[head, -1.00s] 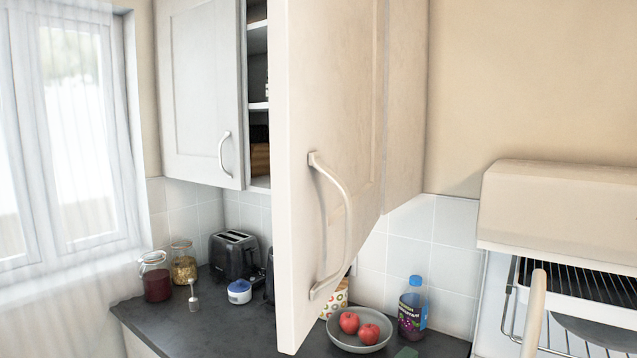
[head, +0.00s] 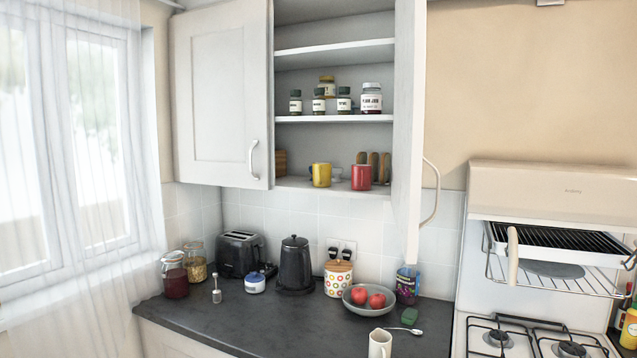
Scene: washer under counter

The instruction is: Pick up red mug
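The red mug (head: 361,177) stands upright on the bottom shelf of the open wall cupboard, near its right side. A yellow mug (head: 321,174) stands to its left on the same shelf, with a small gap between them. Neither of my grippers shows in the head view.
The open cupboard door (head: 408,130) juts out just right of the red mug. The counter front (head: 260,325) is clear.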

